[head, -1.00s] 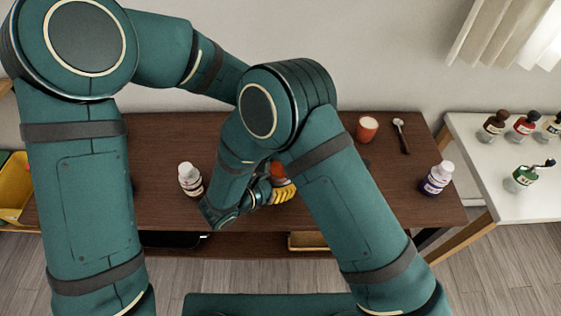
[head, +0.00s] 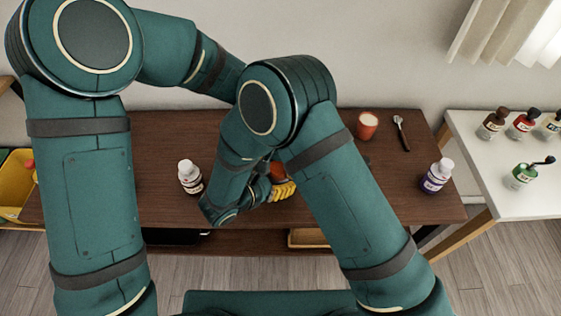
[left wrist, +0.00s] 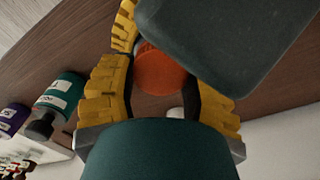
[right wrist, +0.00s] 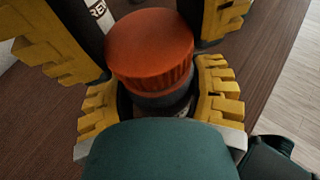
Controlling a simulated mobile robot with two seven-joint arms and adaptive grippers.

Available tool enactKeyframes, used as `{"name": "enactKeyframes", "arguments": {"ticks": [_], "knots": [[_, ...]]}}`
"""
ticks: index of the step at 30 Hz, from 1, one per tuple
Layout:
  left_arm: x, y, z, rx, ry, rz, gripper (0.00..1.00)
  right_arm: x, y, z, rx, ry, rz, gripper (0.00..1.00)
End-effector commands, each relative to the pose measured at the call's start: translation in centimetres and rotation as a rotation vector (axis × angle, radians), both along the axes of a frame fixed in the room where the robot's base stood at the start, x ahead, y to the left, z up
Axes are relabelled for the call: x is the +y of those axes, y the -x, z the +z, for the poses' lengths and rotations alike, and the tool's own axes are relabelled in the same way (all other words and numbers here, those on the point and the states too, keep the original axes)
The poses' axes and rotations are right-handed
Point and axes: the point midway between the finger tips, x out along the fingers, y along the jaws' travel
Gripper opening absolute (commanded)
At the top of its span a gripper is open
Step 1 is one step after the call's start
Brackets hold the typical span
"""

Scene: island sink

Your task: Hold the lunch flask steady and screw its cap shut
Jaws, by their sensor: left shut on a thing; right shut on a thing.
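The lunch flask shows its orange, ribbed cap (right wrist: 150,45) and a dark part of its body (right wrist: 162,102) in the right wrist view; the rest is hidden by the grippers. The cap also shows as an orange disc in the left wrist view (left wrist: 160,72) and partly behind my right arm in the head view (head: 277,170). My left gripper (left wrist: 160,85) is shut with its dark pads on either side of the cap. My right gripper (right wrist: 160,88) appears shut around the dark body just below the cap. The exact contacts are partly hidden.
On the brown table, a white-capped bottle (head: 190,178) stands left of the grippers and a purple bottle (head: 437,178) at the right end. An orange cup (head: 366,128) and a spoon-like utensil (head: 401,134) lie farther back. A white side table (head: 500,175) holds several bottles.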

Motion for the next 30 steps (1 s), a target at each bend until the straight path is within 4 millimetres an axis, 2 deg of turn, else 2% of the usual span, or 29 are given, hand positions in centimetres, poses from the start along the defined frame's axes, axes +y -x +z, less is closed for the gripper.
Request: {"name": "enactKeyframes", "arguments": {"ticks": [2, 3, 4, 5, 14, 24, 30], "knots": [[0.0, 0.0, -0.2, 0.001, -0.001, 0.000, 0.39, 0.0, 0.0, 0.0, 0.000, 0.000, 0.000, 0.15], [0.0, 0.0, -0.2, 0.000, 0.000, 0.000, 0.64, 0.0, 0.0, 0.0, 0.000, 0.000, 0.000, 0.00], [0.0, 0.0, -0.2, 0.000, 0.000, 0.000, 0.75, 0.0, 0.0, 0.0, 0.000, 0.000, 0.000, 0.00], [0.0, 0.0, -0.2, 0.000, 0.000, 0.000, 0.80, 0.0, 0.0, 0.0, 0.000, 0.000, 0.000, 0.00], [0.0, 0.0, -0.1, 0.000, 0.000, 0.000, 0.80, 0.0, 0.0, 0.0, 0.000, 0.000, 0.000, 0.00], [0.0, -0.1, 3.7, -0.003, 0.001, 0.001, 0.80, 0.0, 0.0, 0.0, 0.000, 0.000, 0.000, 0.00], [0.0, 0.0, 4.4, 0.000, 0.000, 0.000, 0.80, 0.0, 0.0, 0.0, 0.000, 0.000, 0.000, 0.00]]}}
